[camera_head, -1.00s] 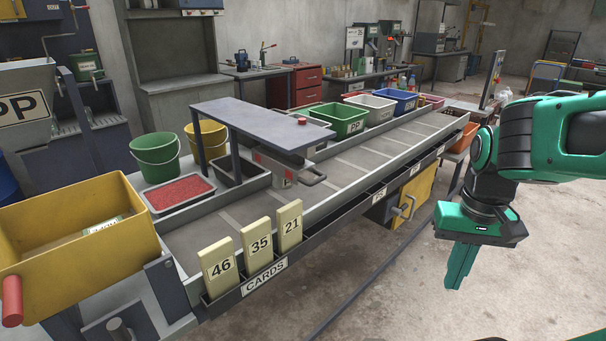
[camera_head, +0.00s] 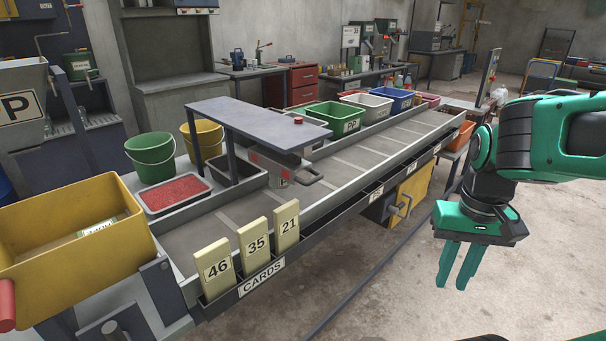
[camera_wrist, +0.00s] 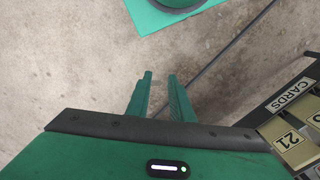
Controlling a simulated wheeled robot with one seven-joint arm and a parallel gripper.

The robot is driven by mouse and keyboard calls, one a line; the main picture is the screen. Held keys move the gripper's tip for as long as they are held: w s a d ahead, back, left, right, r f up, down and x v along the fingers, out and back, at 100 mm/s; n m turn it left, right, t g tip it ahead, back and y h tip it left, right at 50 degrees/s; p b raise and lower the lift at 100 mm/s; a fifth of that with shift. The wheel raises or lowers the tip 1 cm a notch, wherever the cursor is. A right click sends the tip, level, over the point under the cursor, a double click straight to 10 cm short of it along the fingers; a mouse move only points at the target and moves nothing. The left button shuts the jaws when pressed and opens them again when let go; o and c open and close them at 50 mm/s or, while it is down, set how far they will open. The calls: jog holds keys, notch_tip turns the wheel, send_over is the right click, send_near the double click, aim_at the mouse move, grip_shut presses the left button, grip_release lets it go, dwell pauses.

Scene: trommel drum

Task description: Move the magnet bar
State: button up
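What looks like the magnet bar (camera_head: 277,166) is a grey and red block with a metal handle at its right end. It sits under the raised blue-grey shelf (camera_head: 255,122) over the long sorting table, and the shelf hides part of it. I cannot tell whether it hangs from the shelf or rests on something. My gripper (camera_head: 452,285) is to the right of the table, over bare floor, well away from the bar, pointing down. Its two green fingers are apart with nothing between them, as the wrist view (camera_wrist: 160,77) also shows.
The floor (camera_head: 400,300) between table and gripper is mostly clear.

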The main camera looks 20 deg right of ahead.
jog(key=shift+o, duration=0.4)
jog(key=shift+s+r, duration=0.1)
jog(key=shift+r, duration=0.1)
jog(key=n+t+y, duration=0.4)
jog(key=t+y, duration=0.2)
jog(key=y, duration=1.2)
send_near(313, 180)
jog(key=x, duration=0.6)
jog(key=w+x, duration=0.1)
jog(key=x, duration=0.2)
jog(key=shift+w+a+f, duration=0.1)
jog(key=shift+a+f, duration=0.15)
jog(key=shift+f, duration=0.05)
jog(key=shift+c, duration=0.5)
grip_shut()
